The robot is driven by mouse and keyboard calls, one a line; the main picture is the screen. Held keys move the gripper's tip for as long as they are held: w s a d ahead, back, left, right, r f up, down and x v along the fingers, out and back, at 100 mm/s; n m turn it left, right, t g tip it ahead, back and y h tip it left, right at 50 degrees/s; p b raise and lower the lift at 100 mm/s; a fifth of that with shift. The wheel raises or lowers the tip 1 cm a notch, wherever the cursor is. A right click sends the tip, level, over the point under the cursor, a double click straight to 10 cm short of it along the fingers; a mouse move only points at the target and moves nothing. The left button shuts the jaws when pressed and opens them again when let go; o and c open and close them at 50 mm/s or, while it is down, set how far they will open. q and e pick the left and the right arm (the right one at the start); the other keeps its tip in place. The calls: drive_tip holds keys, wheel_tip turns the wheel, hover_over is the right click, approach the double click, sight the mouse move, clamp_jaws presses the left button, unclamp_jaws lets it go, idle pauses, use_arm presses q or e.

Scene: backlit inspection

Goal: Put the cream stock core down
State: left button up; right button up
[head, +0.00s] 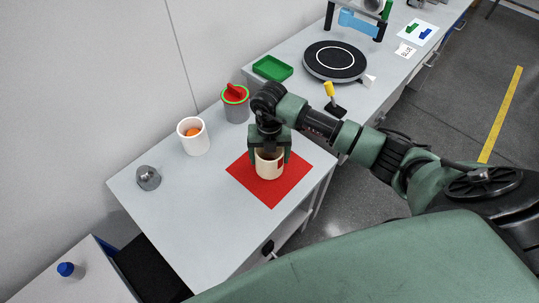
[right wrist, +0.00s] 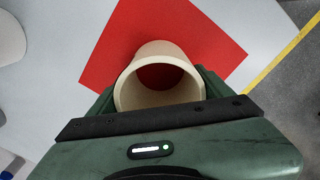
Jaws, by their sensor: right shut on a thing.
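The cream stock core (head: 269,165) is a hollow cylinder standing upright over the red square mat (head: 272,199). In the right wrist view the cream core (right wrist: 158,80) shows its open top, with red visible through its bore, and the red mat (right wrist: 205,38) spreads around it. My right gripper (head: 269,158) comes from above with one finger on each side of the core and is shut on it. I cannot tell whether the core's bottom touches the mat. My left gripper is not in view.
A white cup with an orange thing inside (head: 194,138), a grey bin with a red thing in it (head: 235,105) and a grey metal part (head: 148,178) stand on the table. A green tray (head: 272,68) and a black turntable (head: 335,61) are farther back. The table's front left is clear.

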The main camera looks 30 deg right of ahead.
drive_tip(key=shift+f, duration=0.2)
drive_tip(key=o, duration=1.5)
drive_tip(key=shift+r, duration=0.15)
drive_tip(key=shift+r, duration=0.25)
wheel_tip(320, 180, up, 12)
drive_tip(key=shift+f+b, duration=0.15)
drive_tip(key=shift+b, duration=0.8)
